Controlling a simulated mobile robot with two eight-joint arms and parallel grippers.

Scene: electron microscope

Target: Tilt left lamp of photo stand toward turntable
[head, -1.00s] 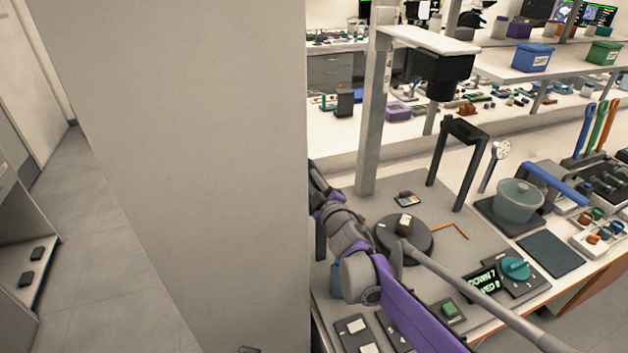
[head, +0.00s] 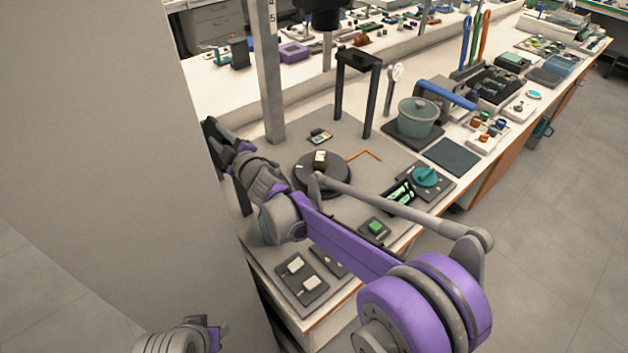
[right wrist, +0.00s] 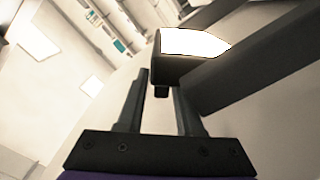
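The photo stand has a grey column (head: 268,80) and a round dark turntable (head: 338,178) bearing a small block. In the head view the left lamp is mostly hidden behind a large beige panel and my right arm; a dark post (head: 241,195) shows there. My right gripper (head: 212,135) is at that lamp, partly hidden by the panel's edge. In the right wrist view my right gripper (right wrist: 163,85) is open. The black lamp head (right wrist: 180,68) with its bright white face is just beyond the fingertips, and a small dark tab hangs between them. My left gripper is out of view.
The beige panel (head: 90,130) fills the left. The dark right-hand frame (head: 370,95) stands behind the turntable. A glass pot (head: 417,115), a teal knob (head: 425,176) and a green button (head: 375,227) are on the bench. My right arm crosses above the bench front.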

